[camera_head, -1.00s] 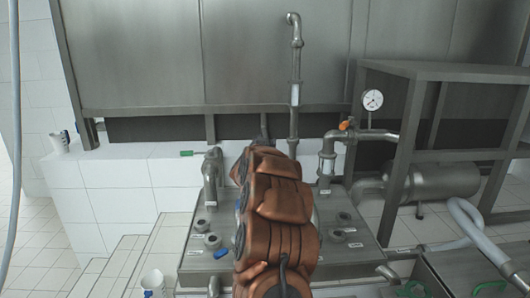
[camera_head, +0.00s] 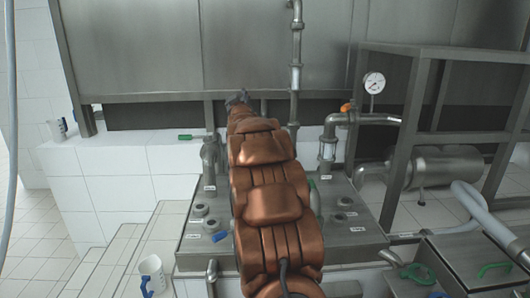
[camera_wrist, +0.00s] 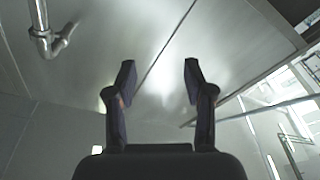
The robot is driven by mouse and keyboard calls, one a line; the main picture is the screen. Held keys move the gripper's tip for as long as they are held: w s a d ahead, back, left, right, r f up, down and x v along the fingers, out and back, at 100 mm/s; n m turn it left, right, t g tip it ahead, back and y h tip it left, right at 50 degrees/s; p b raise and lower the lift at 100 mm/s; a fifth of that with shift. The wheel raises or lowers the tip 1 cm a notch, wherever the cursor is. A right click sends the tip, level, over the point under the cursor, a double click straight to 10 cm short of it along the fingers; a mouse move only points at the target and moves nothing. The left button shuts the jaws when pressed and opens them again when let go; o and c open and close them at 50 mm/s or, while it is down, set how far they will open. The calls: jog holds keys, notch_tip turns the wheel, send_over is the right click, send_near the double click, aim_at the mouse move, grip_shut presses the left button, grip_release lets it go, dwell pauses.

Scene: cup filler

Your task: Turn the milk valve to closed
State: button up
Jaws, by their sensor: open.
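The labels are too small to read, so I cannot tell which is the milk valve. My gripper (camera_head: 238,97) is raised behind the counter, near the steel tank front, apart from all these handles. In the wrist view my gripper (camera_wrist: 158,75) is open and empty, with steel panels beyond it.
A steel counter (camera_head: 190,262) with pipes and fittings stands in front. A vertical pipe (camera_head: 295,75) is right of my gripper. A pressure gauge (camera_head: 374,83) and steel frame (camera_head: 415,110) stand at right. A white jug (camera_head: 152,274) is at lower left.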

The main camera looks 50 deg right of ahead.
jog(key=a+f+n+g+y+b, duration=0.15)
jog(key=a+f+n+b, duration=0.45)
jog(key=n, duration=0.6)
jog(key=s+d+f+n+g+h+b, duration=0.2)
jog(key=s+d+f+n+g+b, duration=0.15)
jog(key=f+n, duration=0.25)
jog(key=s+d+f+n+g+h+b, duration=0.2)
jog(key=s+d+f+n+h+b, duration=0.1)
jog(key=s+d+f+n, duration=0.3)
jog(key=shift+m, duration=0.3)
jog(key=shift+w+d+f+p, duration=0.3)
jog(key=shift+w+d+p, duration=0.35)
jog(key=shift+w+d, duration=0.2)
jog(key=shift+w+d+f+p, duration=0.25)
jog(key=shift+w+d+p, duration=0.45)
jog(key=shift+d, duration=0.15)
jog(key=shift+w+d, duration=0.3)
jog(key=shift+d, duration=0.05)
jog(key=shift+w+d+p, duration=0.2)
jog(key=shift+d+p, duration=0.15)
jog(key=shift+d, duration=0.25)
